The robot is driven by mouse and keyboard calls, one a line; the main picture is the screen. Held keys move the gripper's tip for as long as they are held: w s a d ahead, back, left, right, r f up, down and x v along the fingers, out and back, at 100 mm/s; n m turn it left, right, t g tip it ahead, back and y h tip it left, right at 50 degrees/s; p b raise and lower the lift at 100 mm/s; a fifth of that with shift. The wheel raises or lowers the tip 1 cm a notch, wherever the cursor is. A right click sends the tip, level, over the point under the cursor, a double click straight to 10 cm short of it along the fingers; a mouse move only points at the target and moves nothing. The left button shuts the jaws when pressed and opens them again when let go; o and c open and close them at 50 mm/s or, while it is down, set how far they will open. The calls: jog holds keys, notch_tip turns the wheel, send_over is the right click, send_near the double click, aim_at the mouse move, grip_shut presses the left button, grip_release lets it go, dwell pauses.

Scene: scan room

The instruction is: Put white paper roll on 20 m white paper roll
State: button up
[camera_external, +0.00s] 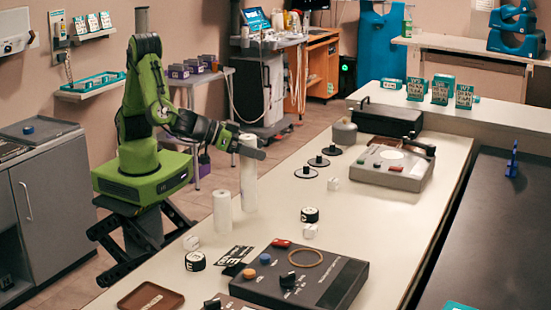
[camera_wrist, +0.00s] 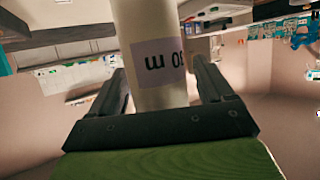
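A tall white paper column (camera_external: 249,185) stands upright over the left edge of the pale worktop, with my gripper (camera_external: 249,151) around its upper part. I cannot tell whether it is one long roll or two rolls stacked end to end. A shorter white paper roll (camera_external: 222,213) stands just left of the column.
Small black-and-white tape rolls (camera_external: 195,261), a black card (camera_external: 236,256) and a dark control box (camera_external: 310,272) lie in front. Black discs (camera_external: 319,161) and a grey device (camera_external: 391,166) lie farther back. The worktop right of the column is partly clear.

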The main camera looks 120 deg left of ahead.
jog(key=shift+r, duration=0.15)
jog(key=shift+s+d+r, duration=0.15)
jog(key=shift+s+d, duration=0.05)
jog(key=v, duration=1.1)
jog(key=s+a+g+h, duration=0.2)
jog(key=s+a+g, duration=0.35)
jog(key=a, duration=0.25)
jog(key=s+d+r+m+h, duration=0.2)
jog(key=s+m+h, duration=0.3)
jog(key=s, duration=0.8)
jog(key=shift+s+r+m, duration=0.35)
jog(key=shift+r+m, duration=0.05)
jog(key=shift+m, duration=0.5)
